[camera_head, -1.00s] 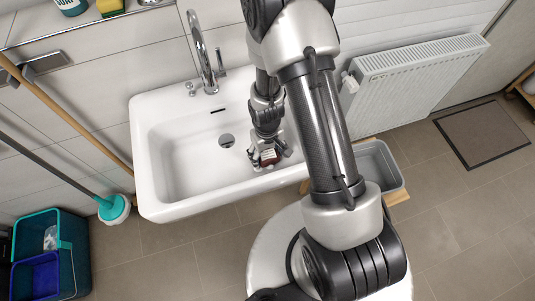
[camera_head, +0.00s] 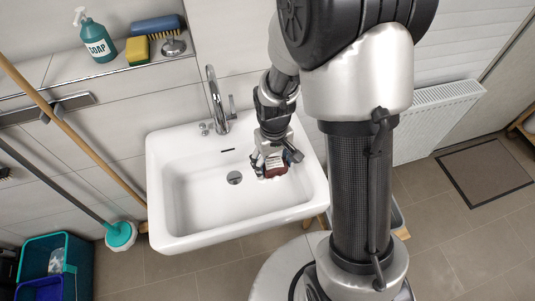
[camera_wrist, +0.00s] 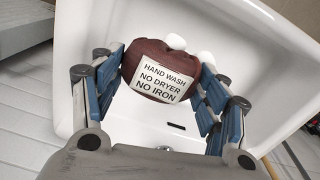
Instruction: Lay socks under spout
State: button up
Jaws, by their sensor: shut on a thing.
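The socks (camera_wrist: 155,70) are a dark red rolled bundle with a white label reading "HAND WASH NO DRYER NO IRON". My gripper (camera_wrist: 160,85) is shut on them, with blue finger pads on both sides. In the head view my gripper (camera_head: 272,165) holds the socks (camera_head: 276,171) over the right part of the white sink (camera_head: 167,200). I cannot tell whether they touch the basin. The chrome spout (camera_head: 214,95) stands at the sink's back edge, left of my gripper.
A drain (camera_head: 234,178) lies in the open basin floor, left of the socks. A soap bottle (camera_head: 95,38), a sponge (camera_head: 137,49) and a brush (camera_head: 158,25) stand on the ledge above. Long handles (camera_head: 75,135) lean at the left. A radiator (camera_head: 435,120) is at the right.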

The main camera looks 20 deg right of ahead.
jog(key=w+r+m, duration=0.2)
jog(key=w+r, duration=0.1)
jog(key=r, duration=0.1)
jog(key=shift+w+b, duration=0.35)
jog(key=shift+b, duration=0.05)
